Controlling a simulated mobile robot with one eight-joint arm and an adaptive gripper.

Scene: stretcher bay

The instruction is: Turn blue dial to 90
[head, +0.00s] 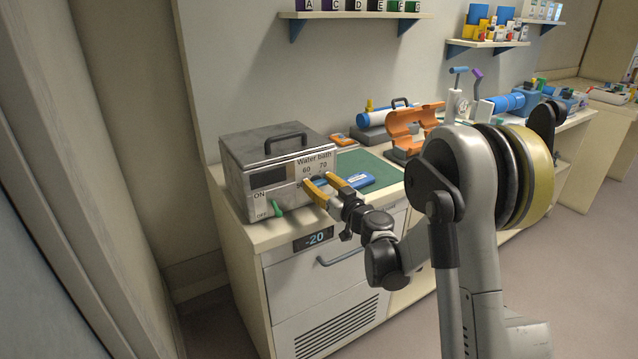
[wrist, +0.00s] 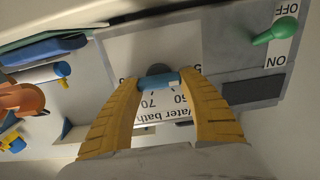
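The water bath (head: 283,168) is a grey metal box with a top handle, on the left end of the counter. Its blue dial (wrist: 159,82) shows in the wrist view, between the yellow fingertips of my gripper (wrist: 160,77). The fingertips appear to touch the dial's two ends. In the head view, my gripper (head: 317,180) is at the box's front panel and mostly hides the dial. The figures 60 and 70 are readable; other marks are partly covered by the fingers. I cannot make out the dial's exact setting.
A green lever (head: 276,208) is on the bath's panel by the ON and OFF labels, near OFF. A blue object (head: 357,181) lies on the green mat (head: 371,168) right of the bath. An orange holder (head: 408,128) stands behind. A drawer unit reading -20 (head: 314,238) is below.

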